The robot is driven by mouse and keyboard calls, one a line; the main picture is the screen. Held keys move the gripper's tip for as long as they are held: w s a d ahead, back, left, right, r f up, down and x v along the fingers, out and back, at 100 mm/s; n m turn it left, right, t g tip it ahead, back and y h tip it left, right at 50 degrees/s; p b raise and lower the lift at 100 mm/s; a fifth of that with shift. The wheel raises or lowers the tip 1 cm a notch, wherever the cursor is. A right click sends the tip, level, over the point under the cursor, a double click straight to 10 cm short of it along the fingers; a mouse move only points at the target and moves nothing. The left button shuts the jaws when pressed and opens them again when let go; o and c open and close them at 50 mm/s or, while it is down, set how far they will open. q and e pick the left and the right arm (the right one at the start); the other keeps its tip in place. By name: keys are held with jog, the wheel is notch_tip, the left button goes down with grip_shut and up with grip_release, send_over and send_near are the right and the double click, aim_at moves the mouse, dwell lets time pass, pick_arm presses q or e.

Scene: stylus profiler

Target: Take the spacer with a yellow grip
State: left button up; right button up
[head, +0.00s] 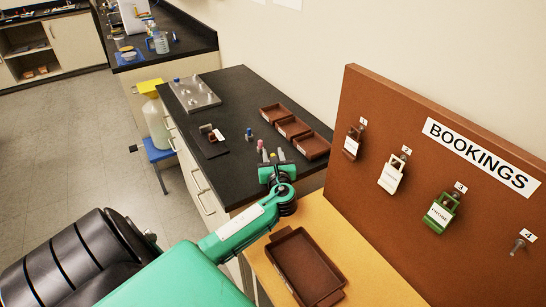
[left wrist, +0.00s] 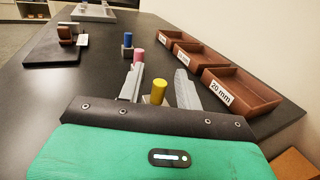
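The spacer with a yellow grip (left wrist: 159,90) stands upright on the black bench, between the fingers of my left gripper (left wrist: 160,71) in the left wrist view. The fingers are apart, with a gap visible on each side of the yellow grip; its lower part is hidden by the gripper body. In the head view my left gripper (head: 273,153) is low over the bench, and the yellow grip shows only as a small spot between its fingers. A spacer with a pink grip (left wrist: 139,56) stands just beyond the left finger. A spacer with a blue grip (left wrist: 128,41) stands farther back. My right gripper is not in view.
Three brown trays stand in a row to the right; the nearest tray (left wrist: 245,86) is labelled 20 mm. A dark plate (head: 212,143) with a small device and a metal plate (head: 194,93) lie farther back. A brown BOOKINGS board (head: 400,110) stands at right, an empty-looking brown tray (head: 305,265) before it.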

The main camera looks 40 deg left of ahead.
aim_at(273, 155)
pick_arm(q)
grip_shut()
jog(key=shift+r, duration=0.1)
notch_tip(273, 155, up, 20)
dwell(0.6)
